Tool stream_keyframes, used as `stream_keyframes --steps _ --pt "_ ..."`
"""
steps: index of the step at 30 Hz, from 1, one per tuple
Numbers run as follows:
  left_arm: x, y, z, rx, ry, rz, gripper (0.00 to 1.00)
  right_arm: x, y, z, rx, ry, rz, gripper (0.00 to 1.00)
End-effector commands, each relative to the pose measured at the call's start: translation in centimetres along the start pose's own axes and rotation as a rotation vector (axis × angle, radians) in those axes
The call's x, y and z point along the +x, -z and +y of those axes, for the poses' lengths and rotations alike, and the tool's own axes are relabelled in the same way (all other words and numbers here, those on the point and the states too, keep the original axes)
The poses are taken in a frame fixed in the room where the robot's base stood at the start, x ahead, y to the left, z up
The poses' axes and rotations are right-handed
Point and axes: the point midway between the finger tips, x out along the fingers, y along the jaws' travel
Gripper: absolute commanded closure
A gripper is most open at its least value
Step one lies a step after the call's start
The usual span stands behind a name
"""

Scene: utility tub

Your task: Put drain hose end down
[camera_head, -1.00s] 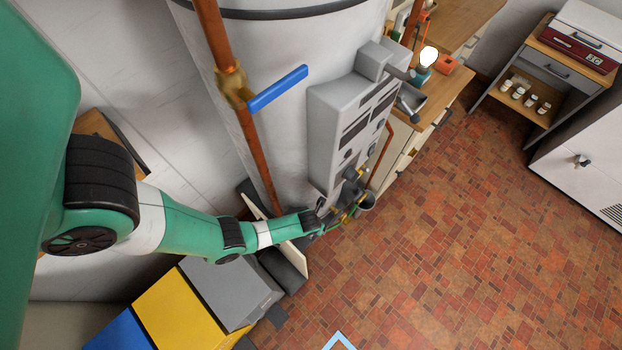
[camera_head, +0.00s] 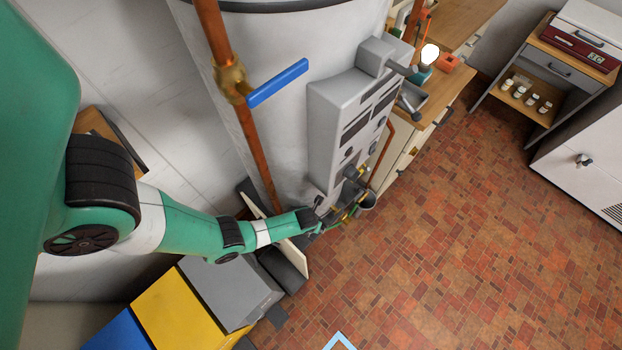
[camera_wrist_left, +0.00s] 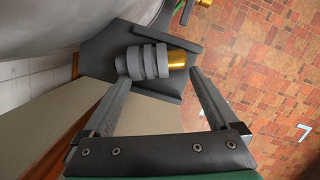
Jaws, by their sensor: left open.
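In the left wrist view, the drain hose end (camera_wrist_left: 150,62) is a grey ribbed piece with a brass tip pointing right. It lies across the space at my left gripper's fingertips (camera_wrist_left: 159,75), above or on a dark grey surface (camera_wrist_left: 101,52). I cannot tell whether it rests there. The fingers are spread apart on either side of it. In the head view, my left gripper (camera_head: 333,222) is small and low beside the white tank (camera_head: 272,95), among green and yellow parts. The hose end cannot be made out there. My right gripper is not in view.
A grey control box (camera_head: 350,120) is on the tank front, and a copper pipe with a blue lever (camera_head: 278,83) stands before the tank. A small bucket (camera_head: 367,201) is right of the gripper. Yellow (camera_head: 178,312) and grey boxes stand below the arm. The brick floor (camera_head: 460,230) is clear.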

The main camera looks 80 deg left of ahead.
Motion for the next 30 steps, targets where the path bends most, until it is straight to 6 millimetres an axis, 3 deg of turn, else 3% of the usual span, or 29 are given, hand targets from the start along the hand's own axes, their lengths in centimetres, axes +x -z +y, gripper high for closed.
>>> stream_keyframes --steps 12,30 --pt "-7.1 -0.1 0.0 0.001 0.0 0.0 0.06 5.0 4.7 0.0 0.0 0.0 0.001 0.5" --pt "-7.3 0.0 0.0 0.0 0.0 0.0 0.06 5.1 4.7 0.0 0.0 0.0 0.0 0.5"
